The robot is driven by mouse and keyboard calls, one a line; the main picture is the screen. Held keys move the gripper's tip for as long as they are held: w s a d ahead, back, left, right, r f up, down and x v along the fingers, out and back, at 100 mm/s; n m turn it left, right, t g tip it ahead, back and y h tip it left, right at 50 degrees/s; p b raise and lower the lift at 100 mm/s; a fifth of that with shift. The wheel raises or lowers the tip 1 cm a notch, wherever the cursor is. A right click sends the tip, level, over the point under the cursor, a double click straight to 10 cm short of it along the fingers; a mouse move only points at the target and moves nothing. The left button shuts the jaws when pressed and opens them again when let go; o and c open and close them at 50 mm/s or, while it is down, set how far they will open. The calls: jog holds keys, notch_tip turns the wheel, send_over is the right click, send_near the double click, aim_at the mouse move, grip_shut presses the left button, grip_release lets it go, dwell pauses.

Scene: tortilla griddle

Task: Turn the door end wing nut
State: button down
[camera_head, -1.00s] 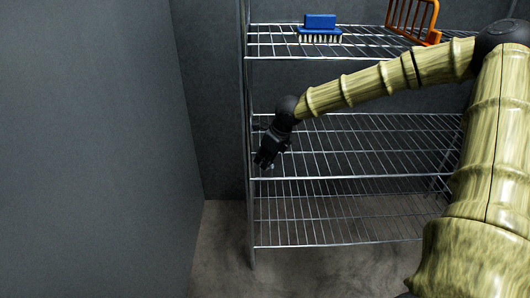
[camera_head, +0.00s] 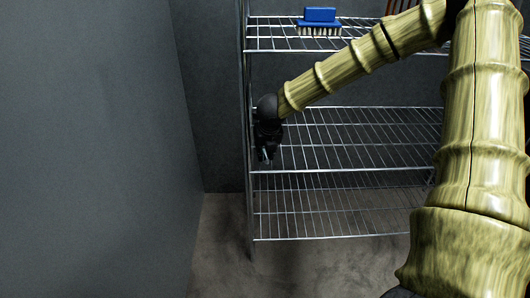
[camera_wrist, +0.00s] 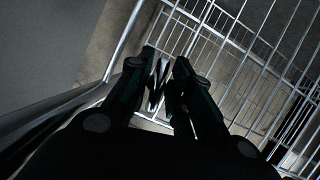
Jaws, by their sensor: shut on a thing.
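My gripper (camera_head: 267,154) points down at the left end of the wire rack, close to the middle shelf's front left corner. In the wrist view its two dark fingers (camera_wrist: 160,72) are shut on a small shiny metal piece, the wing nut (camera_wrist: 157,82). The fingers cover part of it, and its wings are hard to make out. In the head view the nut is too small and dark to tell apart from the fingertips.
The wire rack's middle shelf (camera_head: 350,150) is empty, and the lower shelf looks empty too. A blue brush (camera_head: 320,17) lies on the top shelf, beside an orange rack (camera_head: 402,8). A grey wall (camera_head: 90,130) stands to the left.

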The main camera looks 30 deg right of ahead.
jog(key=shift+d+r+m+h, duration=0.1)
jog(key=shift+m+h, duration=0.3)
jog(key=shift+m, duration=0.7)
jog(key=shift+g, duration=0.3)
jog(key=c, duration=1.5)
grip_release()
jog(key=shift+v, duration=5.95)
jog(key=shift+s, duration=0.1)
